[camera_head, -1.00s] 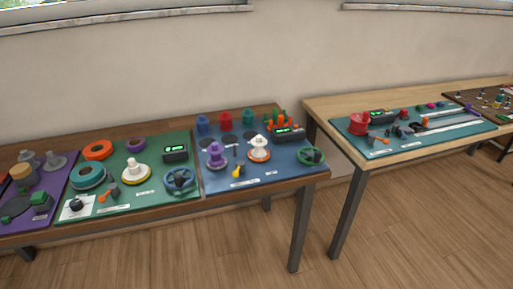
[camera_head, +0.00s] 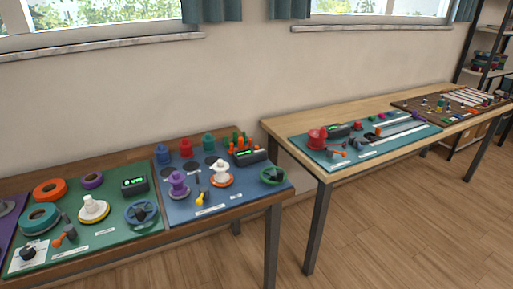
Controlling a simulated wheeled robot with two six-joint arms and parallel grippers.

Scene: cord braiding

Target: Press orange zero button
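No separate orange zero button can be made out at this size. Three dark counter boxes with green displays show: one on the green mat (camera_head: 134,184), one on the blue mat (camera_head: 249,156) and one on the teal mat (camera_head: 338,132). Several orange pieces (camera_head: 238,141) stand behind the blue mat's counter. A small orange-red handled part (camera_head: 338,153) lies on the teal mat near a red spool (camera_head: 317,138). Neither of my grippers is in view.
The dark wooden table (camera_head: 262,196) at left holds the green (camera_head: 104,238) and blue mats. A lighter table (camera_head: 283,131) stands to its right, with a brown board (camera_head: 405,103) at its far end. A shelf (camera_head: 488,55) stands at far right. The wooden floor (camera_head: 400,230) in front is clear.

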